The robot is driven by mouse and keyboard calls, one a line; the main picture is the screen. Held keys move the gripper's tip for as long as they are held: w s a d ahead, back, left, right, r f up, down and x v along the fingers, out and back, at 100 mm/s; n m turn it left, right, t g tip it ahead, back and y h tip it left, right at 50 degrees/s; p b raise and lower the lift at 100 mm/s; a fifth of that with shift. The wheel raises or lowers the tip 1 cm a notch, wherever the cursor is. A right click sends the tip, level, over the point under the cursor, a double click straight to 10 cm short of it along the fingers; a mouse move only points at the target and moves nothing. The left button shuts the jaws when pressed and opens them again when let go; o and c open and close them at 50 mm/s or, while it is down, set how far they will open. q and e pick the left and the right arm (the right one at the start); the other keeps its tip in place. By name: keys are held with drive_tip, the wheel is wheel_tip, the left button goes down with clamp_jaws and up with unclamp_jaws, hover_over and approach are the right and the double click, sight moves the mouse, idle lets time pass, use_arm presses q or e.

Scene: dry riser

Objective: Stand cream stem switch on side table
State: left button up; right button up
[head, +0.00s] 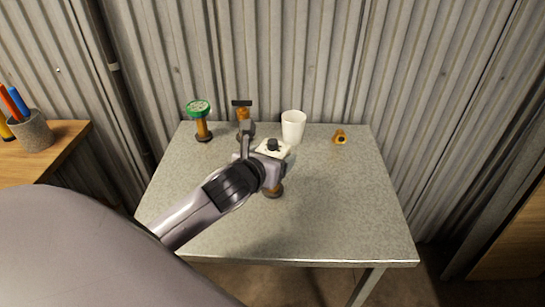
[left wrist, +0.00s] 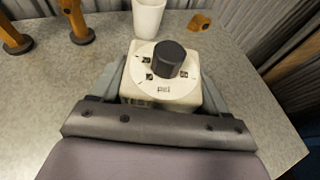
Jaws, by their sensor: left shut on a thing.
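The cream stem switch (head: 274,148) is a cream block with a round dial face and a black knob. Its dark orange stem foot (head: 273,191) shows below my left gripper (head: 263,160), over the middle of the grey side table (head: 340,215). In the left wrist view my left gripper (left wrist: 160,92) is shut on the cream block of the switch (left wrist: 185,93), one finger on each side. The switch looks roughly upright. Most of its stem is hidden, and I cannot tell whether its foot touches the table. My right gripper is not in view.
A green-topped gauge (head: 199,108) on an orange stem, an orange piece with a black T-handle (head: 242,106), a white cup (head: 293,127) and a small orange fitting (head: 340,137) line the table's back. Its right and front are clear. Corrugated wall (head: 330,60) stands behind.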

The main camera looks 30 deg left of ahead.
use_arm(q)
drive_tip(key=o, duration=1.4)
drive_tip(key=shift+f, duration=0.1)
drive_tip(key=p+v, duration=0.1)
drive_tip(key=v, duration=1.1)
